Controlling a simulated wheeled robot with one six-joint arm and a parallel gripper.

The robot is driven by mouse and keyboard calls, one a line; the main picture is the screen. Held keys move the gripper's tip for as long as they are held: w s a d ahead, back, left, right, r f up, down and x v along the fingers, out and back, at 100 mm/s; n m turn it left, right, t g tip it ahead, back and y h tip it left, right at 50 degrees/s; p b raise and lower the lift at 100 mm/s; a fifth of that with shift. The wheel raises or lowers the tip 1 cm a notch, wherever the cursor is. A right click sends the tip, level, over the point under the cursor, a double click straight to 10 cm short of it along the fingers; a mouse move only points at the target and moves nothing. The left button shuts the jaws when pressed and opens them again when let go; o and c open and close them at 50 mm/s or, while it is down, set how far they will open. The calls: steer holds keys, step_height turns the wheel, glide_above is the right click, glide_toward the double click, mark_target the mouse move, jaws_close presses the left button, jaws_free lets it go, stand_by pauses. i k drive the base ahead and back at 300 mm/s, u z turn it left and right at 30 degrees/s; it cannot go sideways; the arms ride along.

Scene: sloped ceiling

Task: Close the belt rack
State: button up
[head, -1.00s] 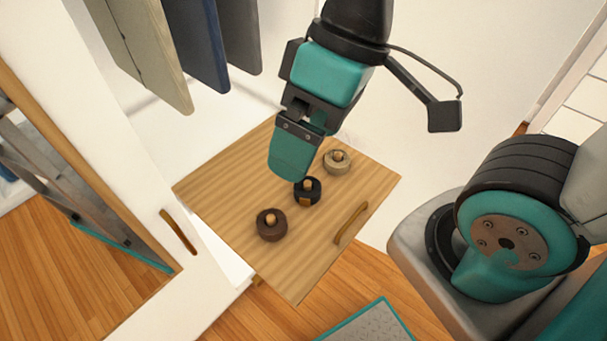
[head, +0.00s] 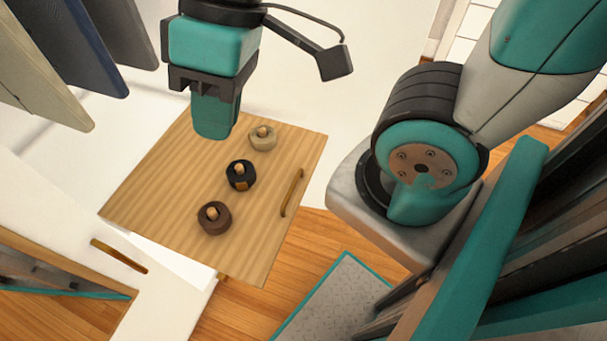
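The belt rack (head: 170,195) is a light wooden board, pulled out from the white closet. It carries three rolled belts on wooden pegs: a cream one (head: 262,137), a black one (head: 240,176) and a brown one (head: 214,218). A wooden bar handle (head: 291,193) sits near its right edge. My gripper (head: 214,120) points down over the rack's far part, left of the cream belt and apart from the handle. Its teal fingers overlap in this view, so the gap between them is hidden. I see nothing held in it.
Garments (head: 70,50) hang at the upper left. A white door or drawer front with a wooden handle (head: 119,256) is at the lower left. Wooden floor (head: 335,238) shows right of the rack. My base and arm fill the right side.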

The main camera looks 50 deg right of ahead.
mark_target(159, 201)
steer(key=z, duration=0.75)
steer(key=k, duration=0.65)
steer(key=z, duration=0.8)
